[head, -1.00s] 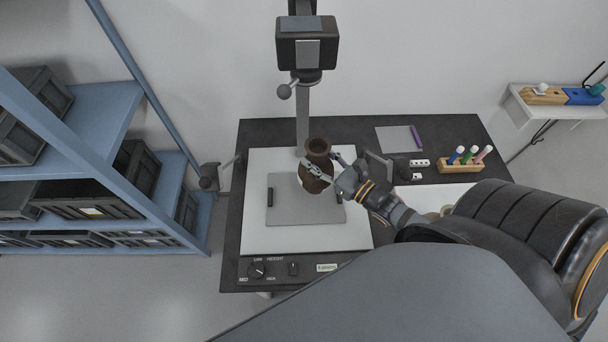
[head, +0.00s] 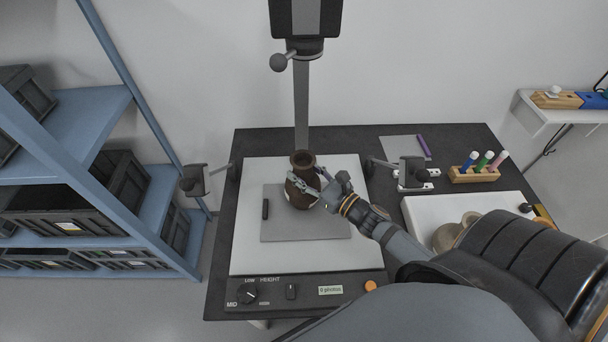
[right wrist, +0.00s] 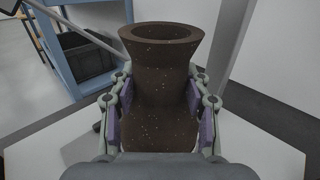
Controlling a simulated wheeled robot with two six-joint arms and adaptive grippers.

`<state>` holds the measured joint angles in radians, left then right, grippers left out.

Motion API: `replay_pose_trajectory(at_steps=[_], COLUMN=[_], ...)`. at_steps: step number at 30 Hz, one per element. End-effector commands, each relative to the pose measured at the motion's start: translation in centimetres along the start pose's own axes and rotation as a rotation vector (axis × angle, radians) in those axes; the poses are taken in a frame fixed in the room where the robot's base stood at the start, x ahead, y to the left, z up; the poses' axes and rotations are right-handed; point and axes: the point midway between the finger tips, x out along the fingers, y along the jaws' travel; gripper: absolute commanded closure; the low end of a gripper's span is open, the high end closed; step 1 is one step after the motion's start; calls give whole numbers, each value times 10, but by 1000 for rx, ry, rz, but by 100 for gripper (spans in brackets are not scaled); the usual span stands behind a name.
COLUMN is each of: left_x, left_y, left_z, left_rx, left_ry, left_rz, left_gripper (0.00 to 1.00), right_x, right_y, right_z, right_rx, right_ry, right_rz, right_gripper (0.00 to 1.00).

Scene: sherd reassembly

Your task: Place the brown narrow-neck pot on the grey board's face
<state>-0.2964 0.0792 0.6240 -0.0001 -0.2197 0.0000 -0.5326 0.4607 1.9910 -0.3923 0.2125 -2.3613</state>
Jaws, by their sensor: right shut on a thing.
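The brown narrow-neck pot (head: 303,184) is upright over the grey board (head: 305,228), which lies on the white base of the photo stand. My right gripper (head: 304,188) is shut on the pot, with its fingers on both sides of the body. In the right wrist view the pot (right wrist: 160,95) fills the space between the finger pads, its flared mouth at the top. I cannot tell whether the pot's bottom touches the board. My left gripper is out of view.
The stand's column (head: 301,105) rises behind the board. Lamps stand at left (head: 194,181) and right (head: 411,172). A control panel (head: 300,292) runs along the front. A white tray (head: 420,208) with tan pots (head: 448,236) and a wooden pen holder (head: 474,174) are to the right. Blue shelves (head: 75,130) stand left.

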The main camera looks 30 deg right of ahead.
Motion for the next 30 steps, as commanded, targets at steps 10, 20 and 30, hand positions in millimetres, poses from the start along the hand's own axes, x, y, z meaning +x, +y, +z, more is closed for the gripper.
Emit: replay_pose_trajectory(at_steps=[10,20,30], left_x=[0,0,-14], left_y=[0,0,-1], left_z=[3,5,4], left_rx=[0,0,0], left_ry=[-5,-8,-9], left_rz=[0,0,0], left_gripper=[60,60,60], right_x=[0,0,-17], right_y=[0,0,2], right_z=[-2,-2,2], right_rx=[0,0,2], right_ry=[0,0,6], right_rz=[0,1,7], right_gripper=[48,30,30])
